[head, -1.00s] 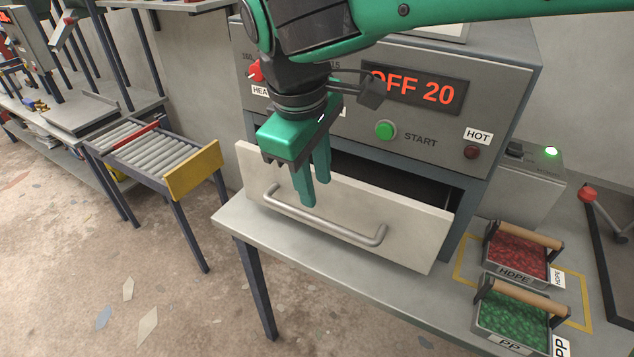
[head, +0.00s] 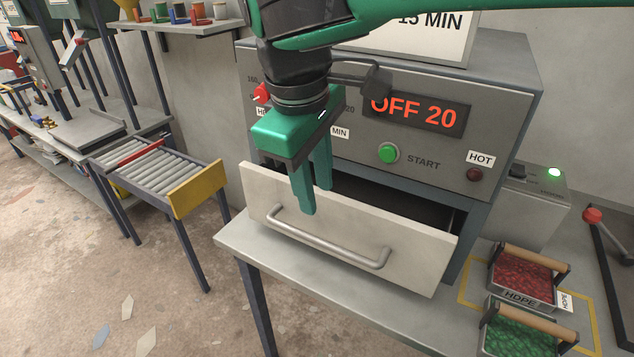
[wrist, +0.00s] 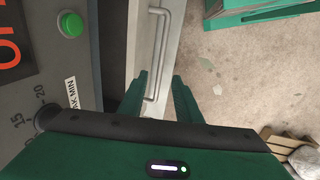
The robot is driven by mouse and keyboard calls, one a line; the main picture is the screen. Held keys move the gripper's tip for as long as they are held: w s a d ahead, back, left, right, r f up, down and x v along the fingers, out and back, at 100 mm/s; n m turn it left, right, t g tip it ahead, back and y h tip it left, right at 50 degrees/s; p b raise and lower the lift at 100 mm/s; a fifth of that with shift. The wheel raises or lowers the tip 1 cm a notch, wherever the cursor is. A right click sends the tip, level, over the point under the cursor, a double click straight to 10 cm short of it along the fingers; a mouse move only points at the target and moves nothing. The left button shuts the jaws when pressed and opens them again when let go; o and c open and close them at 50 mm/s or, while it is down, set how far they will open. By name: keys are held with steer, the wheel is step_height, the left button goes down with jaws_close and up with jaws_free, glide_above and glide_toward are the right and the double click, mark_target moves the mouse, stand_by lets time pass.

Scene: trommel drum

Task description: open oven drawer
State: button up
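The oven drawer (head: 400,254) stands partly pulled out, with a dark gap behind its pale front. Its bar handle (head: 333,246) runs across the front. The handle also shows in the wrist view (wrist: 160,52). My gripper (head: 315,200) points down at the left half of the drawer front, and its near fingertip overlaps the front just above the handle. In the wrist view my gripper (wrist: 160,85) has its two fingers apart, with the handle seen between and beyond them. I see no grip on it. Whether one finger is inside the drawer is unclear.
The oven body (head: 430,150) rises behind, with an "OFF 20" display and green START button (head: 388,153). Red (head: 524,272) and green (head: 520,332) pellet bins stand right on the bench. A roller conveyor (head: 160,172) is at left. Open floor lies in front.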

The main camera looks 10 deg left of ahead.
glide_toward(313, 236)
steer(key=x, duration=0.8)
stand_by(0.4)
steer(key=shift+r, duration=0.1)
jaws_close()
